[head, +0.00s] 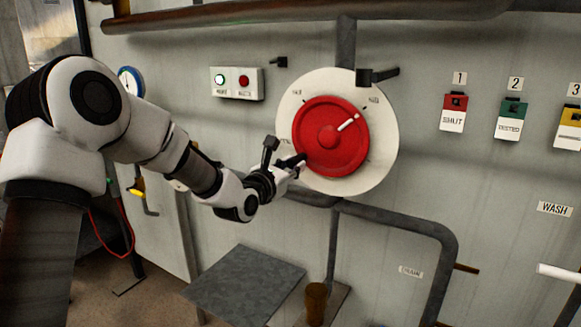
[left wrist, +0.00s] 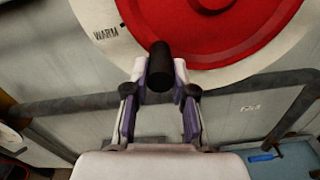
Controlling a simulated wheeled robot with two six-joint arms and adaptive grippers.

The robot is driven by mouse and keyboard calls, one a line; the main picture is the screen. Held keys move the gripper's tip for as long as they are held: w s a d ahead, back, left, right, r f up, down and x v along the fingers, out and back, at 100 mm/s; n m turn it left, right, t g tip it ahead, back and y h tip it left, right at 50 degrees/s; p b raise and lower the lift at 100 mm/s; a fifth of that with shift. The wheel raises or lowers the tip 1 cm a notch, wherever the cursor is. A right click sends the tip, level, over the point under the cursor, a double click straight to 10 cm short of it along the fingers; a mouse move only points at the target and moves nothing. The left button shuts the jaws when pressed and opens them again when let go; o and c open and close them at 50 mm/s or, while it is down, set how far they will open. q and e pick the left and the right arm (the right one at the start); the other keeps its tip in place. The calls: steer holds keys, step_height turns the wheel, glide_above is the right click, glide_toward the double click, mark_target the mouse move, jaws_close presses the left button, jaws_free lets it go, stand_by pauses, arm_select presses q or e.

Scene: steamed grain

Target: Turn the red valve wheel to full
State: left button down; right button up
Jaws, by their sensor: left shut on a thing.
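The red valve wheel (head: 330,137) is mounted on a round white dial plate (head: 385,150) on the wall. A white pointer mark (head: 347,122) on the wheel points up and right, towards a label too small to read. My left gripper (head: 299,161) is at the wheel's lower left rim. In the left wrist view, my left gripper (left wrist: 160,88) is shut on a dark cylindrical handle (left wrist: 160,60) in front of the red wheel (left wrist: 215,25). The label WARM (left wrist: 106,33) shows on the plate there. My right gripper is out of view.
A box with green and red buttons (head: 237,82) is left of the dial, a gauge (head: 131,81) further left. Pipes (head: 400,222) run below. A grey platform (head: 243,285) and a brown cup-like object (head: 316,303) stand lower.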

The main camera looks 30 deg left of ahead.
arm_select(q)
steer(key=shift+r, duration=0.3)
steer(key=c, duration=1)
jaws_free()
steer(key=shift+w+d, duration=0.1)
steer(key=shift+d, duration=0.35)
steer(key=shift+a+f, duration=0.1)
steer(key=shift+a, duration=0.1)
steer(key=s, duration=1.2)
